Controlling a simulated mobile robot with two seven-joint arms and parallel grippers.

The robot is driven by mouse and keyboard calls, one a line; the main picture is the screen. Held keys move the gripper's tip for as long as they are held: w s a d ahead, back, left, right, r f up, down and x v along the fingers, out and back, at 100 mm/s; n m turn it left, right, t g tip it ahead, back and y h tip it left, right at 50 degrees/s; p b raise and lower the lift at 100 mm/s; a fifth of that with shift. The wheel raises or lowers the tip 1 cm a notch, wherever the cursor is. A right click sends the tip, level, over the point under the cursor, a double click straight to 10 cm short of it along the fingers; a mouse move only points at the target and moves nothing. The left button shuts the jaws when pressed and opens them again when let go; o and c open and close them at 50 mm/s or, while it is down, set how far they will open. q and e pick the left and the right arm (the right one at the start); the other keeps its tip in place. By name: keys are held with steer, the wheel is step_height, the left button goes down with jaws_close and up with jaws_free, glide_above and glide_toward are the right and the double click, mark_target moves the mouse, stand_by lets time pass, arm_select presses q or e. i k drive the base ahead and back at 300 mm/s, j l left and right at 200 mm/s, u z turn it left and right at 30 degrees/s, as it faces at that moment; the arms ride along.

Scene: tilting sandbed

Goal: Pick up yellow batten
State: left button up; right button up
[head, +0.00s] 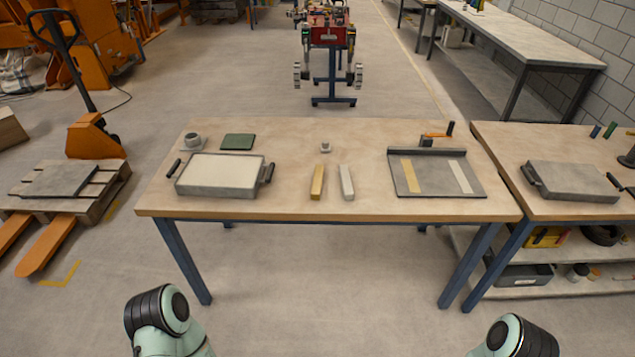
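The yellow batten (318,182) is a short yellow bar lying on the wooden table, pointing away from me, left of the table's middle. A pale grey-white batten (346,182) lies parallel to it, just to the right with a small gap. Parts of both my arms show at the bottom edge, well short of the table. Neither gripper is in view.
The wooden table (290,206) also holds a sand-filled tray (182,190) with side handles on the left. A dark board (437,190) with yellow and white strips lies right. Table around the battens is clear.

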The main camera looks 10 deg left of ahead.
mark_target(316, 189)
steer(key=i+j, duration=0.1)
steer(key=i, duration=0.25)
steer(key=i+u, duration=0.35)
steer(key=i+l+u, duration=0.1)
steer(key=i+u, duration=0.25)
steer(key=i, duration=0.15)
